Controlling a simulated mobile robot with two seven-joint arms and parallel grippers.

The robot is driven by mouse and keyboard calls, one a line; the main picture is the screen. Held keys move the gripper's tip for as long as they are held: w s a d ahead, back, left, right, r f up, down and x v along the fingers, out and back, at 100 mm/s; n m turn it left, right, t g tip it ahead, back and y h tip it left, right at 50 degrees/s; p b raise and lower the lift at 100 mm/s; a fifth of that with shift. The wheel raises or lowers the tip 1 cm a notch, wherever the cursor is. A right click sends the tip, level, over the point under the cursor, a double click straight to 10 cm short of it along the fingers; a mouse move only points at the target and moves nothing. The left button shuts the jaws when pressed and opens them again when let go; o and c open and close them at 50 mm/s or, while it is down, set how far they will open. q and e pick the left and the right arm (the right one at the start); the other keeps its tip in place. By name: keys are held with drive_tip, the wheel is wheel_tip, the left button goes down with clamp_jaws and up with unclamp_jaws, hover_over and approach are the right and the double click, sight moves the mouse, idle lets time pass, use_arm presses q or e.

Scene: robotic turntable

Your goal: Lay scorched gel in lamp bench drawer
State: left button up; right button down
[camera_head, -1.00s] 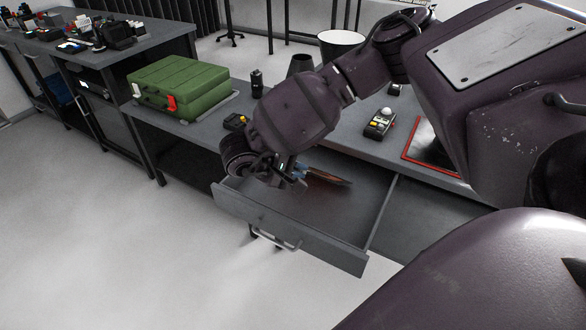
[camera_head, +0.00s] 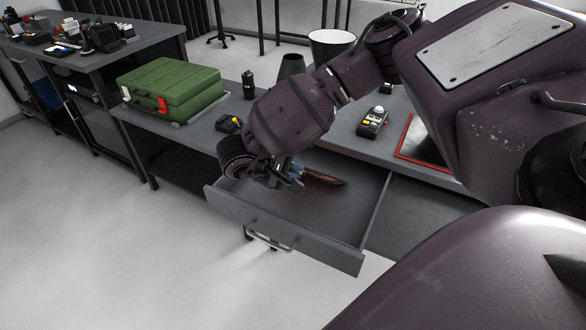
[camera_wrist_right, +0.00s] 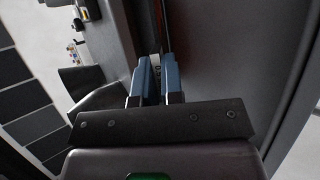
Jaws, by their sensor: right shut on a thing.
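The scorched gel (camera_head: 325,179), a thin brown-red sheet, shows at the tips of my right gripper (camera_head: 298,174). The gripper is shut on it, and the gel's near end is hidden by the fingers. Both are over the open lamp bench drawer (camera_head: 345,238), a grey tray with a bar handle, and the drawer floor beneath looks bare. I cannot tell whether the gel touches the floor. In the right wrist view, the gripper's blue fingers (camera_wrist_right: 157,82) are close together and a thin reddish edge of the gel (camera_wrist_right: 164,28) runs on beyond them. My left gripper is not in view.
The grey bench top (camera_head: 340,138) lies just behind the drawer. Open floor lies in front.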

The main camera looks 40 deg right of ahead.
drive_tip(key=shift+f, duration=0.3)
drive_tip(key=c, duration=1.2)
unclamp_jaws()
drive_tip(key=shift+o, duration=0.2)
drive_tip(key=v, duration=1.1)
drive_tip(key=shift+p, duration=0.3)
drive_tip(key=shift+d, duration=0.1)
